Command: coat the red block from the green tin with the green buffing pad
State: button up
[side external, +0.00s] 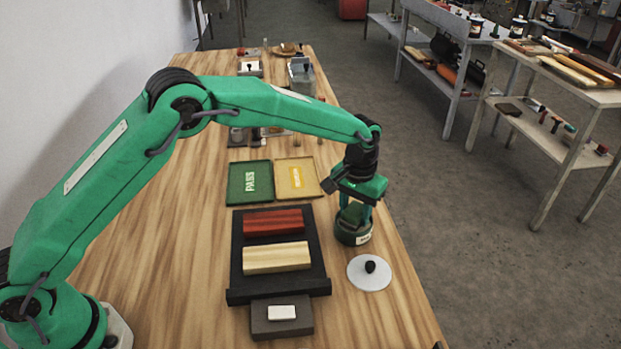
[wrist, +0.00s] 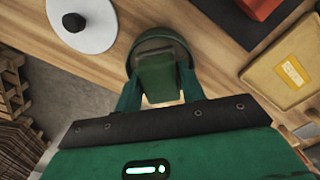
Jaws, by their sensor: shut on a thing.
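My gripper (side external: 353,203) is shut on the green buffing pad (wrist: 160,78), which points down at the green tin (side external: 352,236). In the wrist view the pad's far end overlaps the mouth of the tin (wrist: 163,35); I cannot tell whether it touches the contents. The tin stands upright and open on the bench. The red block (side external: 273,222), with darker streaks, lies on a black board (side external: 236,265) to the left of the tin. Its corner also shows in the wrist view (wrist: 257,6).
A white lid with a black knob (side external: 360,279) lies in front of the tin. A pale wood block (side external: 276,257) lies before the red one. A grey block (side external: 268,327) bears a white piece. The green PASS tray (side external: 235,185) and yellow tray (side external: 311,178) are behind the board.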

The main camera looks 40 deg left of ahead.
aim_at(355, 208)
jog(key=shift+f, duration=0.5)
dwell(1.0)
jog(key=shift+r, duration=3.55)
jog(key=s+a+r, duration=0.4)
jog(key=s+a, duration=0.3)
jog(key=a, duration=0.3)
jog(key=s+a+r, duration=0.4)
jog(key=s+a, duration=0.3)
jog(key=a, duration=0.4)
jog(key=shift+s+a+r, duration=0.25)
jog(key=shift+s+r, duration=0.05)
jog(key=shift+r, duration=0.1)
